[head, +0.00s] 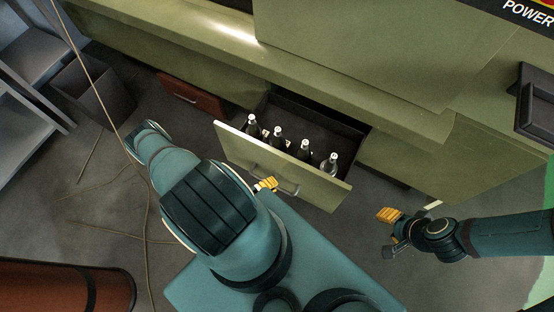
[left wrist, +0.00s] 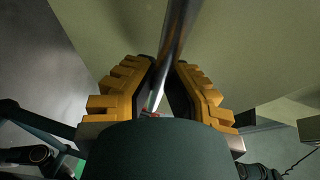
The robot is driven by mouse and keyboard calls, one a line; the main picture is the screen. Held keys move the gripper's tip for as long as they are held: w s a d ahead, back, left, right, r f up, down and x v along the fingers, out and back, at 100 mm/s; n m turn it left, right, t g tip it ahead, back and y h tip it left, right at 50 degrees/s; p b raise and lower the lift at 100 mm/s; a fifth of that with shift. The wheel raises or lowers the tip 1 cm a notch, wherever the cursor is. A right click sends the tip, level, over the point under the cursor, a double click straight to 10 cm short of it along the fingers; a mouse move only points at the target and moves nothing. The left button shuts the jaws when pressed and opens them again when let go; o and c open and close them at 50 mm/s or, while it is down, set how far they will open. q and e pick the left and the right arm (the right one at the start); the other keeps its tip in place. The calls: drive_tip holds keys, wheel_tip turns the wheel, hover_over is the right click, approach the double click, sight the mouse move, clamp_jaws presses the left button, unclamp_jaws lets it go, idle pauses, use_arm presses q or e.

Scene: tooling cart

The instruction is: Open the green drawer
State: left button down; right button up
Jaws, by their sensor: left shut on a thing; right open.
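The green drawer (head: 314,182) stands pulled out from the green cabinet, with its dark inside showing. Several bottles (head: 304,150) stand upright in it in a row behind the front panel. A metal bar handle (head: 286,187) is on the drawer's front. My left gripper (head: 267,184) is at the left part of the handle. In the left wrist view the yellow fingers (left wrist: 162,85) are shut on the metal handle bar (left wrist: 172,50), which runs between them. My right gripper (head: 389,231) is open and empty, to the right of the drawer and apart from it.
A dark bin (head: 92,92) and grey shelves (head: 30,90) stand at the far left. An orange-brown cylinder (head: 60,286) lies at lower left. Thin cables cross the floor (head: 100,190).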

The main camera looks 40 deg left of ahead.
use_arm(q)
drive_tip(key=shift+s+d, duration=0.3)
drive_tip(key=shift+s, duration=0.55)
drive_tip(key=c, duration=1)
unclamp_jaws()
drive_tip(key=shift+a, duration=0.1)
drive_tip(key=v, duration=1.2)
